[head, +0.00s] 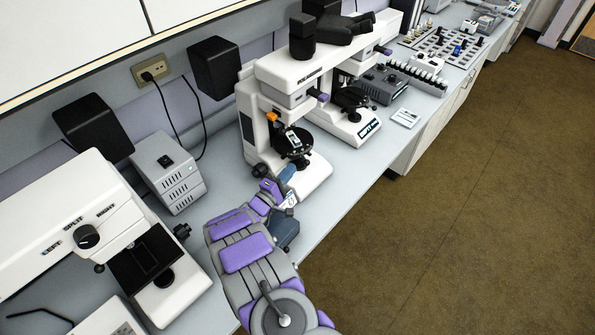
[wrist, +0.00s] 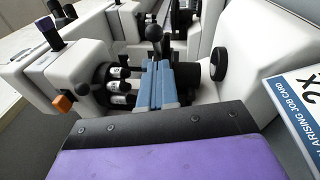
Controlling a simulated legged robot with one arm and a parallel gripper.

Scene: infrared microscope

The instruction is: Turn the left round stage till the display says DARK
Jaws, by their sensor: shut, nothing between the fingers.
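The left round stage (head: 303,153) is a black disc on the nearer of two white microscopes with round stages. A glass slide lies on it. My gripper (head: 287,174) is at the front of this microscope, close to the stage's near edge. In the wrist view its blue fingers (wrist: 166,76) are together, with nothing between them. They reach toward dark stage parts and a black ball-ended lever (wrist: 154,32). I cannot tell whether they touch. The fingers hide part of the stage. No readable display reading shows.
A black knob (wrist: 220,63) is right of the fingers, and a job card (wrist: 300,110) lies closer on the right. The second round-stage microscope (head: 352,97) stands behind. A large white microscope (head: 60,225) and a grey box (head: 168,172) are left. Open floor lies right.

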